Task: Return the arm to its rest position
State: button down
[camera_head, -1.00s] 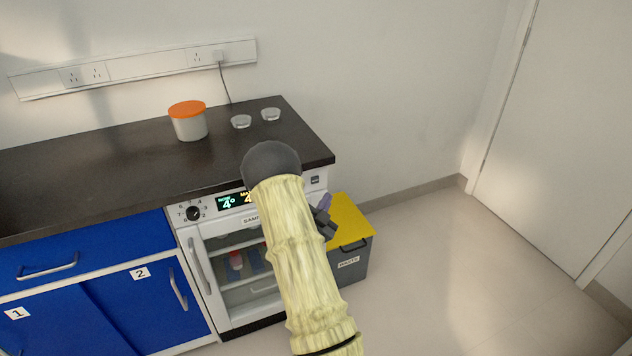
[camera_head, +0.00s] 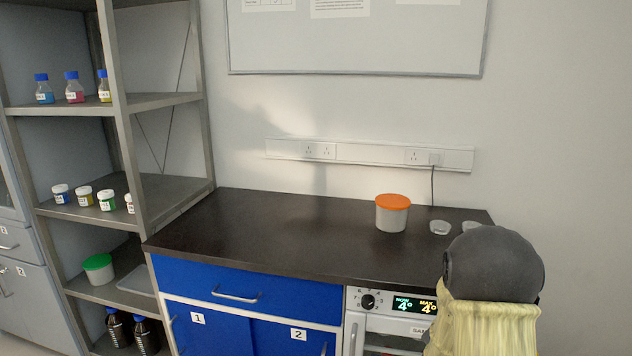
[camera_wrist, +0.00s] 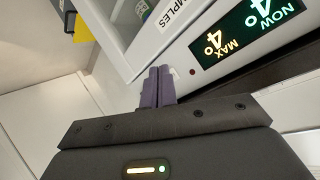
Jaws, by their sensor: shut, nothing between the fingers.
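My gripper (camera_wrist: 158,86) shows in the wrist view, its two purple-grey fingers side by side, closed and empty. It is in front of the small white fridge; the wrist view shows the fridge's display panel (camera_wrist: 250,28) tilted beyond the fingers. In the head view my arm, with a dark rounded joint and a pale yellow sleeve, rises at the lower right and covers part of the fridge (camera_head: 358,325). My gripper is hidden in that view.
The dark worktop (camera_head: 270,235) holds a tub with an orange lid (camera_head: 392,213) and two small clear dishes (camera_head: 440,227). Blue cabinets (camera_head: 215,275) stand below it. A shelf rack (camera_head: 130,150) with bottles and jars stands at the left. Part of a yellow-topped bin (camera_wrist: 83,29) shows in the wrist view.

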jog(key=s+a+r+n+g+y, duration=0.25)
jog(key=s+a+n+y, duration=0.35)
jog(key=a, duration=0.6)
jog(key=s+a+r+n+g, duration=0.1)
jog(key=s+a+n+g, duration=0.15)
jog(key=s, duration=0.45)
jog(key=s+a+n+g, duration=0.2)
jog(key=s+a+n, duration=0.15)
jog(key=s, duration=0.35)
notch_tip(320, 180, up, 25)
jog(key=p, duration=2.4)
jog(key=shift+s+d+f+y+p, duration=0.15)
jog(key=shift+s+d+y+p, duration=0.15)
